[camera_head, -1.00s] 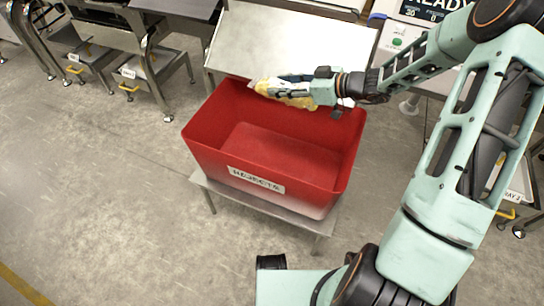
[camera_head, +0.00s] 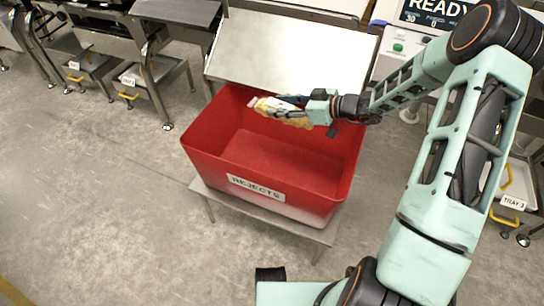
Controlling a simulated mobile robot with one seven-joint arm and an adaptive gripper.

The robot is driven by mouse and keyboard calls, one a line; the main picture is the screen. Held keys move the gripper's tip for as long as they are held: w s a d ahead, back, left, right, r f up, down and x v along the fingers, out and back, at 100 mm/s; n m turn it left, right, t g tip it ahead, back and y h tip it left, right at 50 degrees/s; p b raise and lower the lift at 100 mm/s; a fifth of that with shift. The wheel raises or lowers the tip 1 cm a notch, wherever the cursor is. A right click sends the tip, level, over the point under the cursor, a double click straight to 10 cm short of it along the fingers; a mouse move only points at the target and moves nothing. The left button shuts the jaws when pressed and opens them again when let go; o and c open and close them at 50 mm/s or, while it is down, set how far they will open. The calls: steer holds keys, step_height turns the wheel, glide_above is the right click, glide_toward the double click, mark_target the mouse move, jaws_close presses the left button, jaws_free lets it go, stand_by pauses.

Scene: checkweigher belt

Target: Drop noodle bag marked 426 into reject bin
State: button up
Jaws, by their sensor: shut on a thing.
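A red bin (camera_head: 340,170) with a white label reading REJECTS stands on a low metal stand. My gripper (camera_head: 290,106) is shut on a yellow and white noodle bag (camera_head: 268,106). The bag is over the back part of the bin's opening, near the back wall. I cannot tell how far above the rim or inside it the bag is. My gripper's fingers cover part of the bag. Any number on the bag is too small to read.
A sloping metal chute (camera_head: 290,50) stands behind the bin. A machine screen (camera_head: 436,12) at the top right reads READY. Trays with yellow handles, one marked TRAY 3 (camera_head: 513,202), sit under the equipment. The floor (camera_head: 90,190) at left is clear.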

steer(key=o, duration=1.5)
steer(key=shift+c, duration=0.2)
steer(key=shift+d, duration=0.15)
steer(key=v, duration=1.1)
steer(key=shift+s+d+r, duration=0.15)
steer(key=shift+s+d, duration=0.1)
steer(key=shift+d, duration=0.05)
